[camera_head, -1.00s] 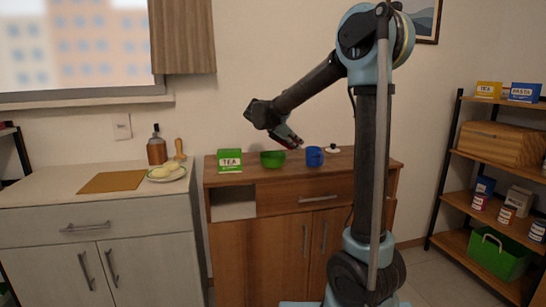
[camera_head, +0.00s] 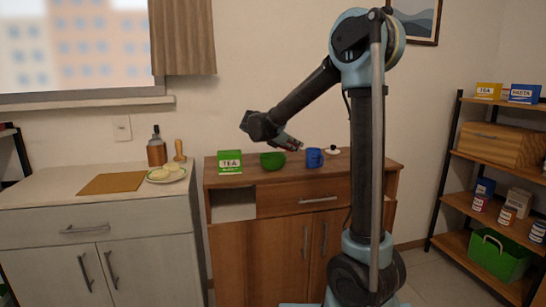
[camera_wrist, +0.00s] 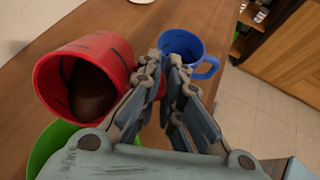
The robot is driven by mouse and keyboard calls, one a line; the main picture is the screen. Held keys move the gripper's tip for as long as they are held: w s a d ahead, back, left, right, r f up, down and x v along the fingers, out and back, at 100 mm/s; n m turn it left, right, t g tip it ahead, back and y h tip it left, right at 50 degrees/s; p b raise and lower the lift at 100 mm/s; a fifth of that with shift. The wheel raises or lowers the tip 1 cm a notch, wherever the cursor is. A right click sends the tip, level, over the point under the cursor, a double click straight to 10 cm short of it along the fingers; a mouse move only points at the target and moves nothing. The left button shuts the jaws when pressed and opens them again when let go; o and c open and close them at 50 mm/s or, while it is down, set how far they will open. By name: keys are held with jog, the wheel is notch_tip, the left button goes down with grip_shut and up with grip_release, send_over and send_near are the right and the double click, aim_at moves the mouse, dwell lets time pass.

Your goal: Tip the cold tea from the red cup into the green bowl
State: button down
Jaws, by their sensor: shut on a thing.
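The red cup (camera_wrist: 113,55) fills the left of the wrist view, its mouth turned partly towards the camera. Brown tea (camera_wrist: 92,92) shows inside it. My gripper (camera_wrist: 164,68) is shut on the cup's handle side; the fingers partly hide the handle. The green bowl (camera_wrist: 50,145) shows below the cup in the wrist view, partly covered by the cup and my gripper. In the head view the green bowl (camera_head: 272,161) stands on the wooden cabinet, and my gripper (camera_head: 297,146) is above and right of it. The cup is mostly hidden there. No falling tea is visible.
A blue mug (camera_head: 314,158) stands on the wooden cabinet (camera_head: 345,163) right of the bowl, close beyond my fingertips in the wrist view (camera_wrist: 181,46). A green tea box (camera_head: 230,162) stands left of the bowl. A small white-and-dark object (camera_head: 332,150) lies behind the mug.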

jog(key=shift+f, duration=0.1)
jog(key=shift+s+a+r+t+h+b, duration=0.15)
jog(key=shift+r+t+h+b, duration=0.2)
jog(key=shift+t+h+b, duration=0.4)
dwell(0.7)
jog(key=shift+s+a+r+t+h+b, duration=0.35)
jog(key=shift+s+a+t+h+b, duration=0.2)
jog(key=shift+a+h, duration=0.25)
dwell(0.6)
jog(key=shift+s+a+r+t+h+b, duration=0.2)
jog(key=shift+r+t+h+b, duration=0.15)
jog(key=shift+t+h+b, duration=0.45)
dwell(1.2)
jog(key=shift+g, duration=0.3)
